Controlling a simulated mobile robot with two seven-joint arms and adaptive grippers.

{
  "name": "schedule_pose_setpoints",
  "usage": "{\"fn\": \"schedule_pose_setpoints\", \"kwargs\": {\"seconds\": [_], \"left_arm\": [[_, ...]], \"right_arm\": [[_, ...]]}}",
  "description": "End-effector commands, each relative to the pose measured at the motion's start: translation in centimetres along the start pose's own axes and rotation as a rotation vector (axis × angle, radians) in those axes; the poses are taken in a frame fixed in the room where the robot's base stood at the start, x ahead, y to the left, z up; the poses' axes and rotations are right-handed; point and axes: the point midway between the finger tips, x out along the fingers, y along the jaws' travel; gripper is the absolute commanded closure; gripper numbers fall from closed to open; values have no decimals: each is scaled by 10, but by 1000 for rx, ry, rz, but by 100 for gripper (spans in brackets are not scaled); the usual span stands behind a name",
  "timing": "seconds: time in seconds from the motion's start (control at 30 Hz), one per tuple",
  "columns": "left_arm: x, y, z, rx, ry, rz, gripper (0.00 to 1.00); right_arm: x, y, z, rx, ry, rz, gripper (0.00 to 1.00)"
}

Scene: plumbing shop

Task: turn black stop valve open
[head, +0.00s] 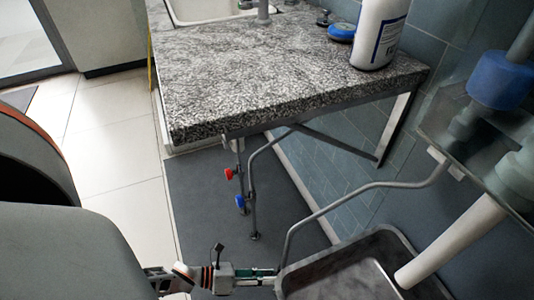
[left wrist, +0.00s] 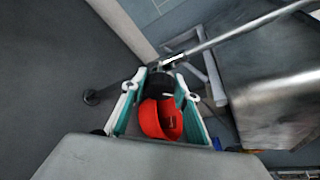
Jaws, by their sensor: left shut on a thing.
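My left gripper (head: 276,278) reaches in from the bottom left, low beside the bent grey pipe (head: 320,212). In the left wrist view, its teal-sided fingers (left wrist: 163,80) are closed around the black stop valve (left wrist: 161,86) at the pipe's lower end. A red cup-shaped part (left wrist: 161,119) sits between the fingers, nearer the palm, in front of the black part. In the head view the fingers mostly hide the valve. How far the valve is turned cannot be told. My right gripper is not in view.
A metal basin (head: 296,283) stands just right of the gripper. Red (head: 229,174) and blue (head: 240,201) valve handles hang on pipes under the speckled countertop (head: 250,65). A white bottle (head: 378,35) stands on the countertop. A dark mat (head: 205,205) covers the floor below.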

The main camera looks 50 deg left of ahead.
Motion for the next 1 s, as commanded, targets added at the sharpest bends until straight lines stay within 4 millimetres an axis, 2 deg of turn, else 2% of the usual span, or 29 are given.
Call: {"fn": "schedule_pose_setpoints", "kwargs": {"seconds": [0.5,1.0], "left_arm": [[0,3,0,-418,0,-171,92],[0,3,-1,-574,-1,-237,92]], "right_arm": [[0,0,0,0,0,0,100],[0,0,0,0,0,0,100]]}}
